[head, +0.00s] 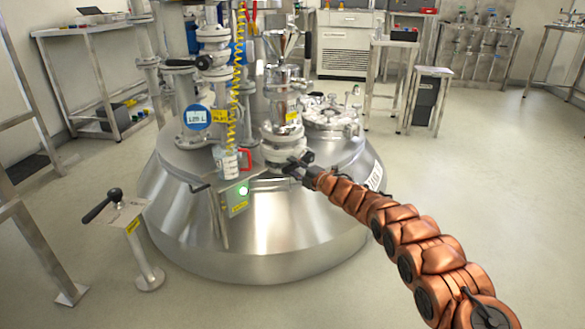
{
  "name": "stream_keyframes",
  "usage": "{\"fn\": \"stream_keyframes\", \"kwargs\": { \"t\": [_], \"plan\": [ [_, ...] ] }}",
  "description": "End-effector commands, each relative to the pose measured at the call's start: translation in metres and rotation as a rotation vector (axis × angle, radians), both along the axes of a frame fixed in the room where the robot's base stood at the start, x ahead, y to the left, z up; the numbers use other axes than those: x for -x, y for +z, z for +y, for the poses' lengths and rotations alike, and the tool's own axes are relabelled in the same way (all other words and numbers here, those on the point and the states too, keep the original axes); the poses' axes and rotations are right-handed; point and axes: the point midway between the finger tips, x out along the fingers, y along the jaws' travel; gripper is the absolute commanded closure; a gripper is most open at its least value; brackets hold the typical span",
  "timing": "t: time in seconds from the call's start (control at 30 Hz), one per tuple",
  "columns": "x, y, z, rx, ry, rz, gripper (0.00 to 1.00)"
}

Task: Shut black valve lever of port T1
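A large steel reactor vessel (265,225) stands mid-picture in the head view, with pipes and ports on its lid. A black lever (180,62) points left from the white valve on the left pipe column. Another black, upright handle (308,46) shows beside the steel funnel (281,43) on the right column. Yellow labels sit on the right column (292,116) and lower left (219,116); their text is too small to read, so I cannot tell which lever is T1's. My gripper (297,162) appears open and empty, in front of the right column's base, below both levers.
A post with a black-knobbed lever (101,206) stands at the left front. A yellow coiled hose (236,85) hangs before the pipes. A shelf table (92,30) and a metal frame (30,220) are at left. The floor at right is clear.

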Motion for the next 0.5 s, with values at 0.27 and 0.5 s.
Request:
{"fn": "stream_keyframes", "kwargs": {
  "t": [0.27, 0.5],
  "plan": [
    [-0.0002, 0.0013, 0.0009, -0.002, 0.000, -0.001, 0.50],
    [0.0043, 0.0030, -0.0066, -0.002, -0.002, -0.001, 0.50]
  ]
}}
